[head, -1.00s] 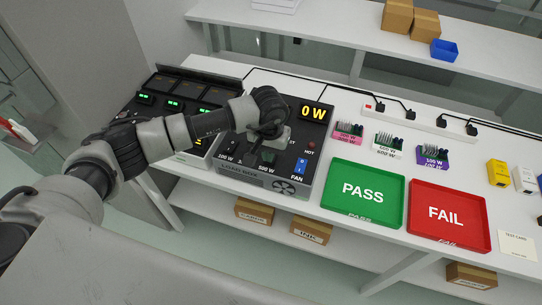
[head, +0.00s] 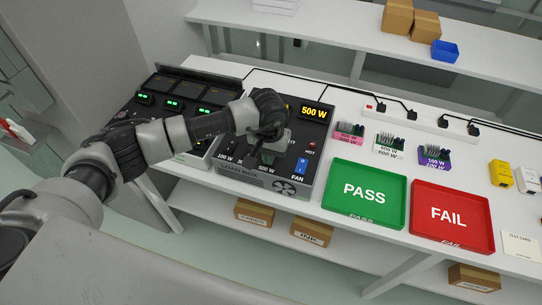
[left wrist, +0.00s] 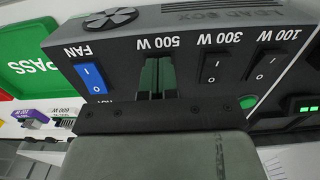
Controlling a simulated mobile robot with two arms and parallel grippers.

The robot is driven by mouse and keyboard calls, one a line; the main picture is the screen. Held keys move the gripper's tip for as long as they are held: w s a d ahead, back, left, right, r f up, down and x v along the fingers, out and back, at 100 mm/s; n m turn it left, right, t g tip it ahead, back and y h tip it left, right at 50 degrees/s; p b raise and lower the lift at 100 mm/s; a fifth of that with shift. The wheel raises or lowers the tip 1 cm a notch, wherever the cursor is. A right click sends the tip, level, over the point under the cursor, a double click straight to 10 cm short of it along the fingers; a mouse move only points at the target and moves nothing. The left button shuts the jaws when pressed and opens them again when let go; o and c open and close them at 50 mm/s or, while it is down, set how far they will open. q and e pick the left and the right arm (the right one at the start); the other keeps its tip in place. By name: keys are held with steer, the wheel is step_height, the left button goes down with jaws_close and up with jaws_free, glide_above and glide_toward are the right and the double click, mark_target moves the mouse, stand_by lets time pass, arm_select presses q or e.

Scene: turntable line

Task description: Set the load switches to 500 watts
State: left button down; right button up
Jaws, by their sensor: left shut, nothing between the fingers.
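The dark load box (head: 318,135) stands on the bench in the head view, and its display (head: 314,113) reads 500 W. My left gripper (head: 268,158) is over its switch panel. In the left wrist view the shut fingers (left wrist: 157,76) are at the 500 W switch and cover it, so its position and any contact cannot be told. The 300 W switch (left wrist: 214,66) and 100 W switch (left wrist: 262,65) are beside it, uncovered. The blue FAN switch (left wrist: 90,78) is on the other side. My right gripper is not in view.
A green PASS tray (head: 364,216) and a red FAIL tray (head: 452,238) lie right of the load box. Small boards, including a purple one (head: 434,157), stand behind the trays. A power strip (head: 425,121) with cables runs along the back.

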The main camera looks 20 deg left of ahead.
arm_select(q)
steer(key=shift+s, duration=0.1)
steer(key=shift+r+p, duration=0.5)
steer(key=shift+r, duration=0.3)
steer(key=shift+r+p, duration=0.85)
steer(key=shift+r, duration=1.75)
